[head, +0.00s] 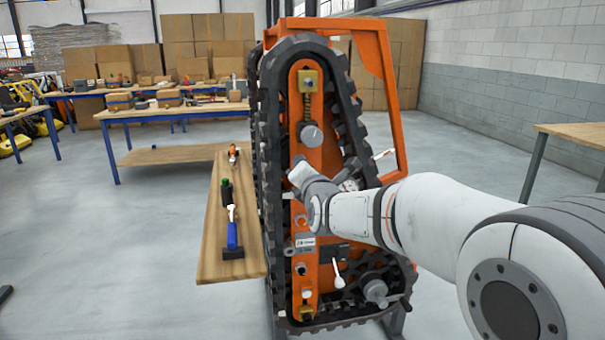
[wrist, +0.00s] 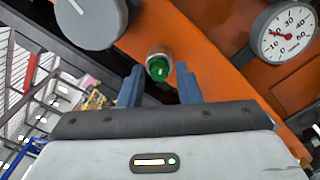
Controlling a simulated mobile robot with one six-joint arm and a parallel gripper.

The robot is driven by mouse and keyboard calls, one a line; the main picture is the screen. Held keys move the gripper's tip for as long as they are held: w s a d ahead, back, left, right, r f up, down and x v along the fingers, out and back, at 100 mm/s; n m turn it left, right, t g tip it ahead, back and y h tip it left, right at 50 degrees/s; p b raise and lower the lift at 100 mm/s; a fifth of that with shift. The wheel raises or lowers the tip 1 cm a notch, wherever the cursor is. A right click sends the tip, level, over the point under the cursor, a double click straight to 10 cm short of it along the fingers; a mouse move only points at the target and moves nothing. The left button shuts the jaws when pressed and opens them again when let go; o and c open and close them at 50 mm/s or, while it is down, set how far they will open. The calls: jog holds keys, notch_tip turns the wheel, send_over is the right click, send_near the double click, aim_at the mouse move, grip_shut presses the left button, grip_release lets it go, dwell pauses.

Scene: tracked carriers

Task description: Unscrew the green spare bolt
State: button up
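The green spare bolt (wrist: 158,68) shows in the wrist view, its round green head sitting in a pale metal collar on the orange frame. My gripper (wrist: 159,82) is open, with one blue-grey finger on either side of the bolt's line. In the head view the orange tracked carrier (head: 325,230) stands upright in the middle. My arm reaches its front from the right and hides the bolt there. I cannot make out the fingers in that view.
A grey round knob (wrist: 92,18) and a pressure gauge (wrist: 284,32) flank the bolt. Black track (head: 268,130) surrounds the frame, with a white-handled lever (head: 338,275) lower down.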

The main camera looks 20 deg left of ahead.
jog(key=m+b, duration=1.2)
jog(key=m, duration=1.2)
jog(key=shift+m, duration=0.3)
jog(key=shift+c, duration=0.4)
